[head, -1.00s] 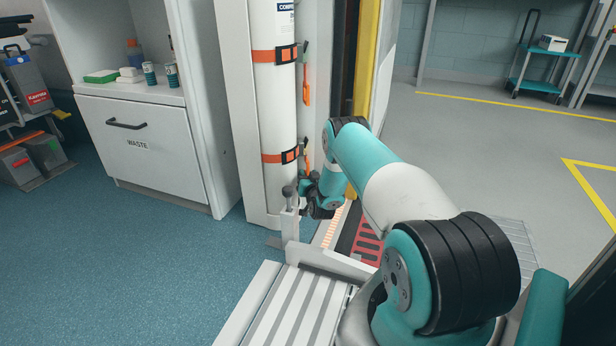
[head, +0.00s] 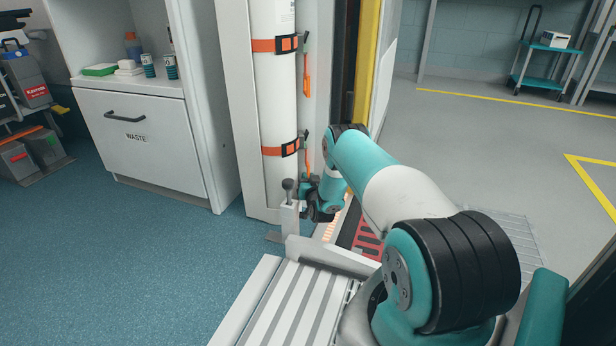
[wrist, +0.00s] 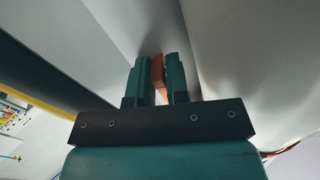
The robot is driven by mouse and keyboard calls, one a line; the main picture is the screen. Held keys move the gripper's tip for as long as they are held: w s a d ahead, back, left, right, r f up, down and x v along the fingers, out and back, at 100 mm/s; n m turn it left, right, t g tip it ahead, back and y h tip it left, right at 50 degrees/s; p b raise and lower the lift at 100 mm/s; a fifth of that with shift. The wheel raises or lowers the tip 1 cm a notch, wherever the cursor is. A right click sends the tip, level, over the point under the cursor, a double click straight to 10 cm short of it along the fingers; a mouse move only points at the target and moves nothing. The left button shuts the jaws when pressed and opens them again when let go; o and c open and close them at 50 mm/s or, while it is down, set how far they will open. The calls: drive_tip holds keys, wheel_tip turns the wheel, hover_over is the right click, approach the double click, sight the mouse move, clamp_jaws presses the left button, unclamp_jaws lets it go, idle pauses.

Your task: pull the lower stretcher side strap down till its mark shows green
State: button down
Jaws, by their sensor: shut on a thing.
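The lower orange strap (head: 272,151) runs around a white cylinder (head: 280,100). Its dark buckle carries an orange square mark (head: 290,148); I see no green there. An orange tail (head: 306,158) hangs at the right of the buckle, down to my gripper (head: 308,185). My gripper is below and right of the buckle. In the wrist view its teal fingers (wrist: 160,66) are shut on the orange tail (wrist: 157,76). In the head view the fingertips are small and partly hidden by the wrist.
An upper orange strap (head: 263,46) with its own hanging tail is on the same cylinder. A lever with a dark knob (head: 288,186) stands just left of my gripper. A waste cabinet (head: 140,140) is at left.

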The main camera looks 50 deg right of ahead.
drive_tip(key=c, duration=1.2)
unclamp_jaws()
drive_tip(key=shift+s+d, duration=0.1)
drive_tip(key=shift+d, duration=0.05)
drive_tip(key=shift+o, duration=0.2)
drive_tip(key=p+v, duration=1.2)
drive_tip(key=p, duration=0.3)
drive_tip(key=shift+s, duration=0.1)
